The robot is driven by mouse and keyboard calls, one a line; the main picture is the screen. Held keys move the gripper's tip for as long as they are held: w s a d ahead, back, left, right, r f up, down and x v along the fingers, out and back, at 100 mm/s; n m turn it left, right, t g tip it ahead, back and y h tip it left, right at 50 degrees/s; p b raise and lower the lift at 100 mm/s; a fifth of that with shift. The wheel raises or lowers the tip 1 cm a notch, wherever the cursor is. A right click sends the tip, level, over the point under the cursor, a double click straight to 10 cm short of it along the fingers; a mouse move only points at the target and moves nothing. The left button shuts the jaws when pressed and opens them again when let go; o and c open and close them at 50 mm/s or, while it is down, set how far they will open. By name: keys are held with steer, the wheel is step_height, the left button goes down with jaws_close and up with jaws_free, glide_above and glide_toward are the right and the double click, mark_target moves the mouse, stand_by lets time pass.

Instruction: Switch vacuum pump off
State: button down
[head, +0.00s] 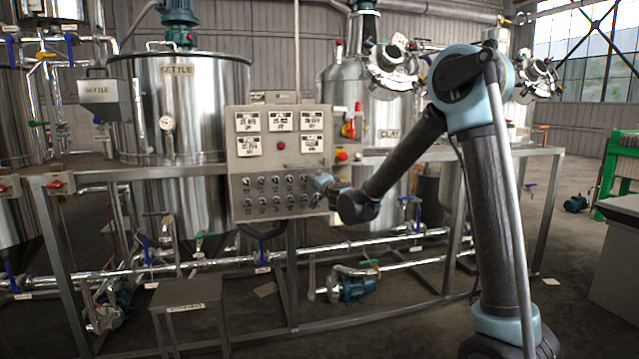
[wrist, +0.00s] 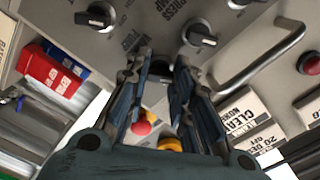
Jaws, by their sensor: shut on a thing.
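The grey control panel (head: 240,165) carries rows of small black rotary switches (head: 262,190) in its lower half. My gripper (head: 322,184) is at the panel's lower right edge. In the wrist view my gripper (wrist: 160,72) has its two dark fingers close together on a rotary switch, which they mostly hide. A partly covered label (wrist: 130,40) beside the fingers seems to start with "VACU". I cannot read the held switch's setting. Two other black switches, one at the upper left (wrist: 98,17) and one at the upper right (wrist: 200,36), stand clear of the fingers.
A metal handle (wrist: 262,58) and a red button (wrist: 309,63) are right of the fingers in the wrist view. Steel tanks (head: 180,105) stand behind the panel. A pipe frame (head: 430,155) runs across the front, with a small stand (head: 187,292) before it.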

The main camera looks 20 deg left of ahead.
stand_by(0.4)
steer(key=c, duration=1.4)
jaws_free()
steer(key=shift+f, duration=0.15)
steer(key=shift+o, duration=0.2)
steer(key=v, duration=1.2)
steer(key=shift+w, duration=0.1)
